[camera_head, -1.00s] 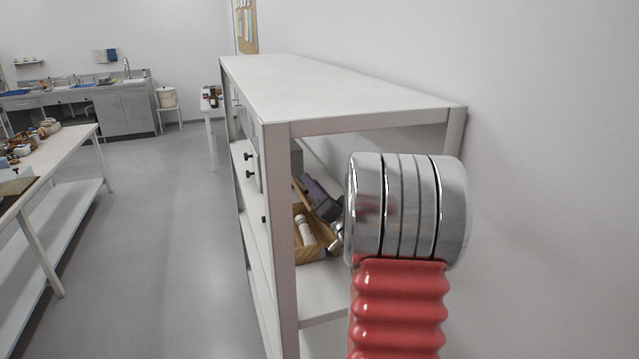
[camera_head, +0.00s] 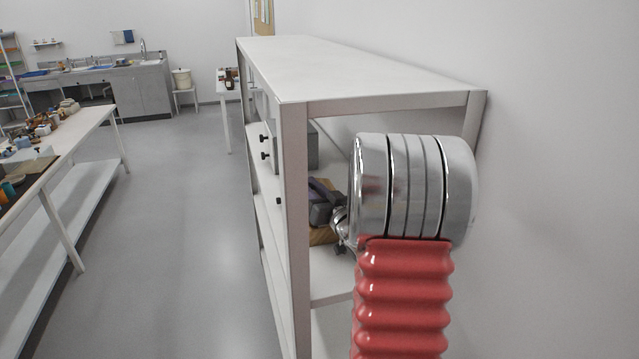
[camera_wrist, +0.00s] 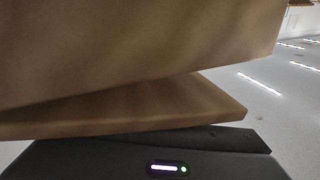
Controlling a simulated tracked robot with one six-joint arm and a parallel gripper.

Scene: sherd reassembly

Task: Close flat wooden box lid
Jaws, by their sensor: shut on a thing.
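The wooden box (camera_head: 322,237) sits on the shelf unit's middle shelf, mostly hidden behind a front post and my arm. My dark gripper (camera_head: 318,208) is at the box, partly covered by my wrist. In the wrist view a broad brown wooden panel (camera_wrist: 130,45), which looks like the lid, fills the top. A second wooden surface (camera_wrist: 170,105) lies at a narrow angle below it, over my gripper's dark body (camera_wrist: 140,155). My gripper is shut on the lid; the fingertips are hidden. I cannot tell how far the lid is open.
The white shelf unit (camera_head: 350,70) has posts and a top board close to my arm. A grey box (camera_head: 300,148) stands behind on the shelf. A wall is close on the right. A cluttered table (camera_head: 85,135) is at left, with clear floor (camera_head: 180,220) between.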

